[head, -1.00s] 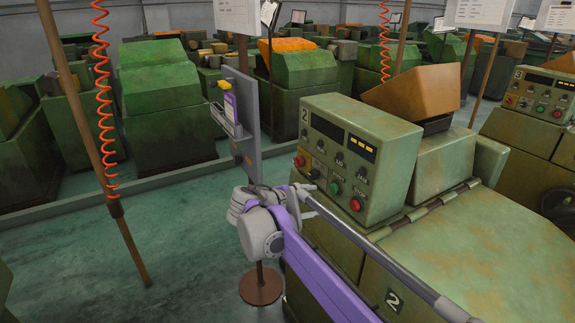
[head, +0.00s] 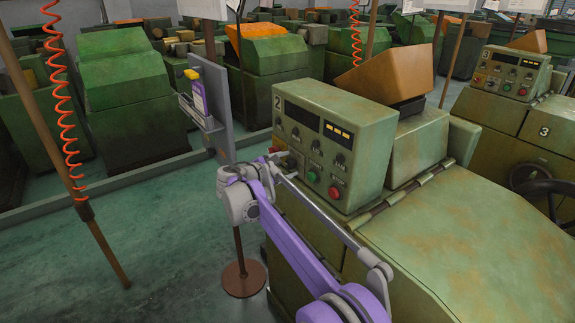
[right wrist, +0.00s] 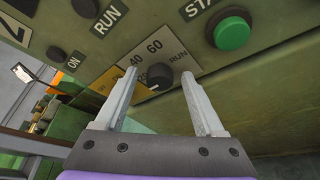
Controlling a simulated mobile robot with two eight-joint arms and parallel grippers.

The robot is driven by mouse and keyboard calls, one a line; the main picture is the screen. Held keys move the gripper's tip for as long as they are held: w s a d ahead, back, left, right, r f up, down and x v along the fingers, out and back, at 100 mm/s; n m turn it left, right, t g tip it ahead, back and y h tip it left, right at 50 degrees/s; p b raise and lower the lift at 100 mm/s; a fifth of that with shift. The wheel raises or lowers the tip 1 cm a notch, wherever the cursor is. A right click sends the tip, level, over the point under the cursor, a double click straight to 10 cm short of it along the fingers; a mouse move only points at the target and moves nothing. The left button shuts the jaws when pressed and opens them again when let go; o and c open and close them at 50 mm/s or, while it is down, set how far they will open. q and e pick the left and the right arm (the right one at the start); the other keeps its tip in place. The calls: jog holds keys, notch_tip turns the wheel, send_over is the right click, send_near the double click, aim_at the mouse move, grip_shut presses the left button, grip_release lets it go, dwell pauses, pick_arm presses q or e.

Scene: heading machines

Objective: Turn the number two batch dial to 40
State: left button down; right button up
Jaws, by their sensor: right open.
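The number two machine's control panel (head: 335,135) shows in the head view, with a "2" at its upper left. The batch dial is a small black knob (right wrist: 158,76) on a pale plate in the right wrist view, with 40, 60 and RUN printed around it. Its pointer is too small to read. In the head view the dial sits low on the panel, partly behind my gripper. My right gripper (right wrist: 160,80) is open, its fingertips on either side of the knob in the picture; contact cannot be told. My left gripper is out of view.
A green button (right wrist: 232,33) is right of the dial, and a red button (head: 334,193) lies beyond it. More knobs are above. A grey post panel (head: 207,105) stands left of the machine. Open floor (head: 150,250) lies at the left.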

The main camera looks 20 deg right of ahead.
jog(key=shift+w+d, duration=0.15)
jog(key=shift+d, duration=0.05)
grip_shut()
dwell(0.3)
jog(key=m+t, duration=0.2)
jog(key=m, duration=0.2)
jog(key=shift+f+m+t+h+p, duration=0.3)
jog(key=shift+m+t+p, duration=0.1)
jog(key=m, duration=0.2)
jog(key=m+t+h, duration=0.1)
jog(key=m, duration=0.2)
jog(key=shift+f+h+p, duration=0.2)
jog(key=shift+h+p, duration=0.1)
jog(key=shift+p, duration=0.1)
